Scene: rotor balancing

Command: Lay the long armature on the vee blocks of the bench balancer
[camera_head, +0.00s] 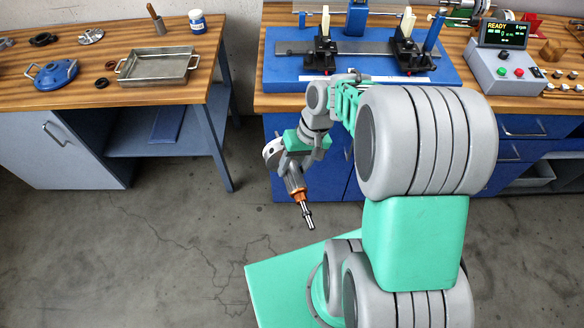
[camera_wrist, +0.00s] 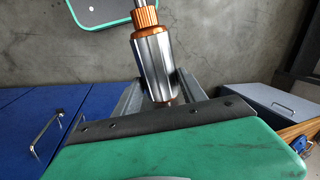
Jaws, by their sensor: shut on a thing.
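The long armature (camera_head: 296,187) has a steel core, a copper-coloured commutator and a thin shaft. It hangs tilted in my gripper (camera_head: 284,164), out over the floor in front of the right bench, its shaft pointing down and to the right. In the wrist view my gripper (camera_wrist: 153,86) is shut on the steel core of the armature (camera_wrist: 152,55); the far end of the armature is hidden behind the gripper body. The bench balancer (camera_head: 284,76) has a blue base with two black supports, left (camera_head: 320,52) and right (camera_head: 407,54), which look empty. Their vees are too small to make out.
A control box (camera_head: 504,66) reading READY stands right of the balancer. A gap separates the benches. The floor below the armature is clear.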

